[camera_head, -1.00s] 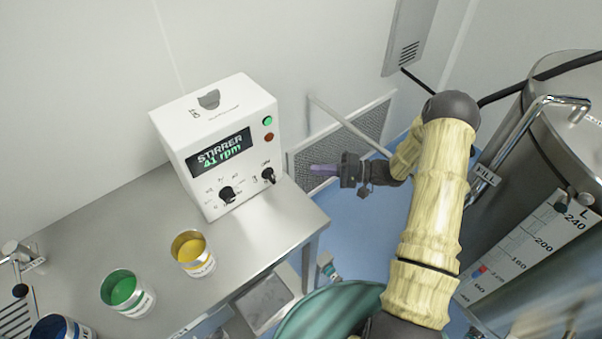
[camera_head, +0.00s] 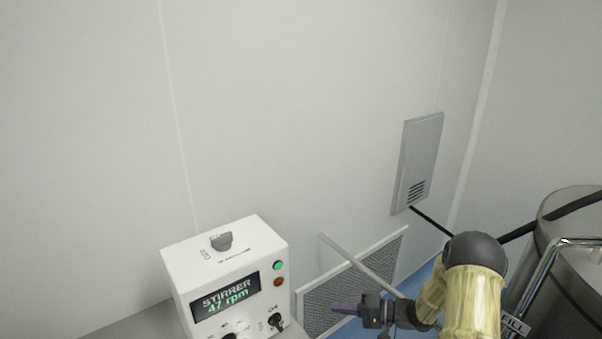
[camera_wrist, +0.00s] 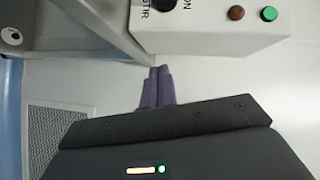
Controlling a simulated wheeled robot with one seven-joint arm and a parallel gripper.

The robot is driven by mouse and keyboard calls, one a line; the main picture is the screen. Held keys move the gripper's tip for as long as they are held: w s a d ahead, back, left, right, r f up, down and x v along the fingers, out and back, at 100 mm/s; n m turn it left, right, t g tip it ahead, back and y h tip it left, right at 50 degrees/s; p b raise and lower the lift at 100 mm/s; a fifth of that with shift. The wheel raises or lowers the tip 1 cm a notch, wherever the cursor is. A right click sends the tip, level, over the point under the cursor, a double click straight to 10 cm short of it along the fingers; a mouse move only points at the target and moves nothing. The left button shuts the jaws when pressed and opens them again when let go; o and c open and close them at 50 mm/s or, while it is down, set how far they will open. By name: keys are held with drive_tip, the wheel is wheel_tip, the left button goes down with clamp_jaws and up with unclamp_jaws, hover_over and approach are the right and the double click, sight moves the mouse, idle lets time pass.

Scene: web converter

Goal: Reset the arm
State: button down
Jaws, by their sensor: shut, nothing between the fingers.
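My gripper (camera_head: 345,308) shows at the bottom of the head view, to the right of the white stirrer box and in front of the wall grille. Its purple fingers are closed together and empty. In the wrist view the fingers (camera_wrist: 158,75) point toward the metal bench edge below the stirrer box. My yellow arm (camera_head: 473,300) is bent, with its dark joint uppermost, and its lower part is cut off by the frame.
The stirrer box (camera_head: 225,275) reads 47 rpm and stands on the metal bench (camera_head: 150,325). A grey wall panel (camera_head: 418,160) has a black cable. A steel tank (camera_head: 575,270) stands at the right. A wall grille (camera_head: 320,300) is behind my gripper.

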drive_tip(key=w+d+r+t+h, duration=0.2)
drive_tip(key=d+r+t+h, duration=0.2)
drive_tip(key=r+h, duration=0.6)
drive_tip(key=s+a+r+n+g+h, duration=0.1)
drive_tip(key=s+g+h, duration=0.4)
drive_tip(key=s, duration=1.8)
drive_tip(key=shift+s+r+g, duration=0.15)
drive_tip(key=shift+r+g, duration=0.05)
drive_tip(key=shift+g, duration=0.4)
